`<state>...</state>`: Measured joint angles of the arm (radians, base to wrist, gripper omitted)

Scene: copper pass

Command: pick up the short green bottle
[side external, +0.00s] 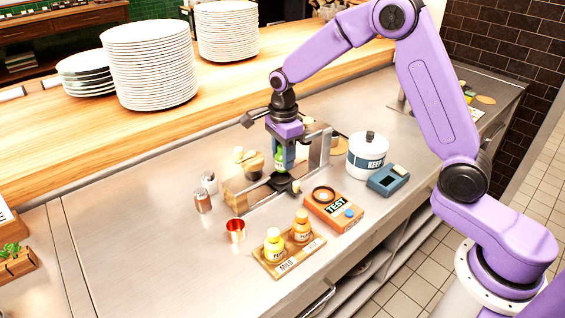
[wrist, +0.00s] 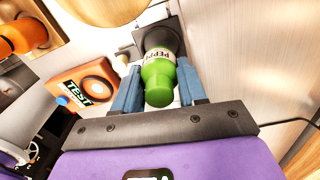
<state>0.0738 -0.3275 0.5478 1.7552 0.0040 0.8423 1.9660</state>
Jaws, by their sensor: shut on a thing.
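A short green bottle (wrist: 158,82) with a pale label reading "PEPP" is between the two blue fingers of my gripper (wrist: 160,88) in the wrist view. The fingers are shut on its sides. In the side external view the green bottle (side external: 280,161) shows partly behind a finger of my gripper (side external: 284,166), which points down. A dark square pad (side external: 283,184) is just below the bottle. I cannot tell whether the bottle touches the pad.
A wooden and metal frame (side external: 236,196) stands close around my gripper. A white "KEEP" pot (side external: 366,160), an orange "TEST" box (side external: 332,212), a blue device (side external: 388,180), a tray (side external: 288,265) of bottles, shakers (side external: 202,203) and a copper cup (side external: 235,232) surround it. The counter's left is clear.

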